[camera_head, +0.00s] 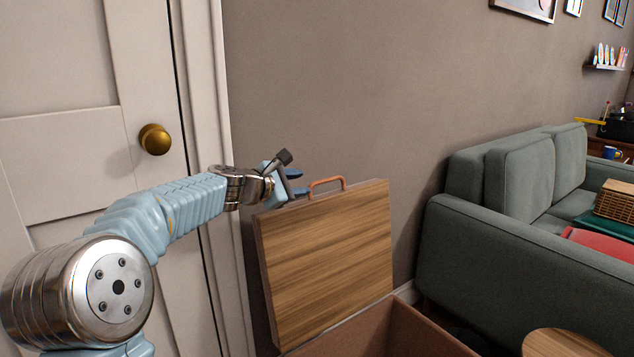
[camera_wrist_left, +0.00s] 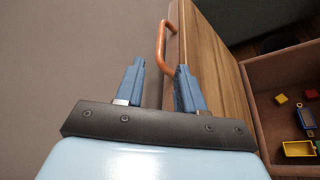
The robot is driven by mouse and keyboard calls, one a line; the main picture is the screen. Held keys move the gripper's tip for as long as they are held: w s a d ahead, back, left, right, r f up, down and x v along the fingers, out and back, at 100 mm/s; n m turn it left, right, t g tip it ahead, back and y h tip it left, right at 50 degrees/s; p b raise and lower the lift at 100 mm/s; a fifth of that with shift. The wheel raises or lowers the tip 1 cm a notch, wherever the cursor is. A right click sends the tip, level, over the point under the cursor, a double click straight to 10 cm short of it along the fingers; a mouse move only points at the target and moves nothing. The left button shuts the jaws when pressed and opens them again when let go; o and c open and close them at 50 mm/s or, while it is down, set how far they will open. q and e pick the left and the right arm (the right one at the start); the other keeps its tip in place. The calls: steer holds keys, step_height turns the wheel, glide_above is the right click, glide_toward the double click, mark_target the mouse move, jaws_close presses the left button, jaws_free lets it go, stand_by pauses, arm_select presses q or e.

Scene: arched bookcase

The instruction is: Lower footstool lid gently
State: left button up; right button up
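The footstool lid (camera_head: 328,262) is a wood-grained panel standing raised, tilted nearly upright, at the back of the open footstool box (camera_head: 425,338). An orange handle (camera_head: 327,183) is on the lid's top edge. My left gripper (camera_head: 298,182) is at the lid's upper left corner, just left of the handle. In the left wrist view, its two blue fingers (camera_wrist_left: 157,68) are apart with nothing between them. The handle (camera_wrist_left: 162,45) lies just beyond the fingertips, and the right finger is close beside the lid (camera_wrist_left: 210,60); contact cannot be told. My right gripper is not in view.
Inside the box are small toys, including a yellow one (camera_wrist_left: 298,148) and a red block (camera_wrist_left: 281,99). A grey-green sofa (camera_head: 500,250) stands to the right. A white door with a brass knob (camera_head: 155,139) is at left. A round wooden top (camera_head: 562,344) is at lower right.

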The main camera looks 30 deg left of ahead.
mark_target(317, 182)
arm_select(q)
steer(key=x, duration=0.7)
steer(key=shift+w+p, duration=0.15)
steer(key=shift+p, duration=0.2)
jaws_close()
